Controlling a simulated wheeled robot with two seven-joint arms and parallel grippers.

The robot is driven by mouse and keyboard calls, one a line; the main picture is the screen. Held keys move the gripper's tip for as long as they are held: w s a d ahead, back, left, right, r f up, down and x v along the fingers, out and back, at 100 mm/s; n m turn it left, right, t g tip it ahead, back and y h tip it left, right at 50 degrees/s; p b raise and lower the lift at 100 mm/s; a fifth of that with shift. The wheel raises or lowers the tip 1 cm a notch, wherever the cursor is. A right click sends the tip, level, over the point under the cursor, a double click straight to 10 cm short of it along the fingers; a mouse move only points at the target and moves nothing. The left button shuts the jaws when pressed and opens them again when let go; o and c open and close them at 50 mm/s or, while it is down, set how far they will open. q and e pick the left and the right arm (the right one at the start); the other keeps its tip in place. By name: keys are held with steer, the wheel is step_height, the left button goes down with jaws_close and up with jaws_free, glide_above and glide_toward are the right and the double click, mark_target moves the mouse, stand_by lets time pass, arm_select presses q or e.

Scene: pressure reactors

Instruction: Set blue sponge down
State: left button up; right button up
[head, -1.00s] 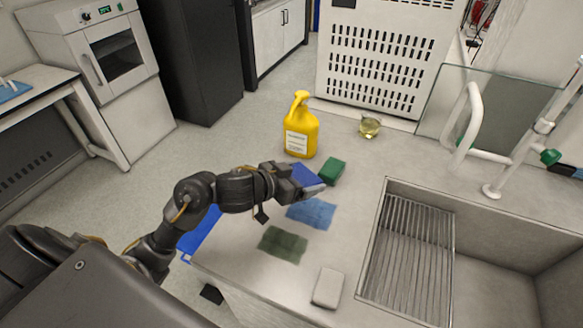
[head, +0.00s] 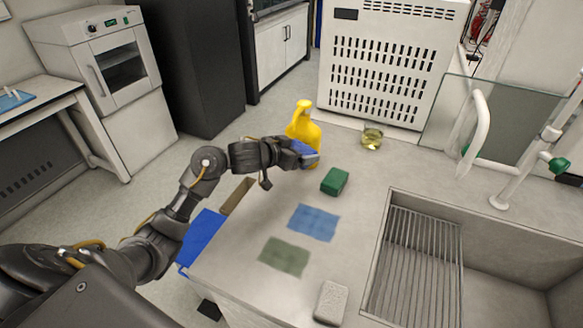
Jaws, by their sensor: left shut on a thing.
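My left gripper (head: 312,159) is shut on the blue sponge (head: 302,147) and holds it in front of the yellow bottle (head: 303,123). The fingers and wrist hide part of the sponge; whether it touches the bottle or the counter I cannot tell. A flat blue patch (head: 313,222) lies bare on the counter, nearer to me than the gripper. A flat dark green patch (head: 285,256) lies in front of it. A green sponge (head: 335,181) sits on the counter to the right of the gripper. My right gripper is out of view.
A grey-white block (head: 331,302) lies at the counter's front. A sink (head: 415,255) with a ribbed rack is on the right. A beaker of yellow liquid (head: 371,138) stands at the back. A blue container (head: 203,240) is beside the counter's left edge.

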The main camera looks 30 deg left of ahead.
arm_select(q)
steer(key=w+a+f, duration=0.1)
steer(key=f, duration=0.1)
steer(key=w+a+f, duration=0.2)
steer(key=f, duration=0.1)
steer(key=shift+a+f+b, duration=0.3)
step_height(320, 180, down, 3)
steer(key=shift+a+f, duration=0.1)
steer(key=shift+f, duration=0.65)
steer(key=o, duration=0.9)
steer(key=shift+c, duration=0.2)
steer(key=shift+r, duration=0.1)
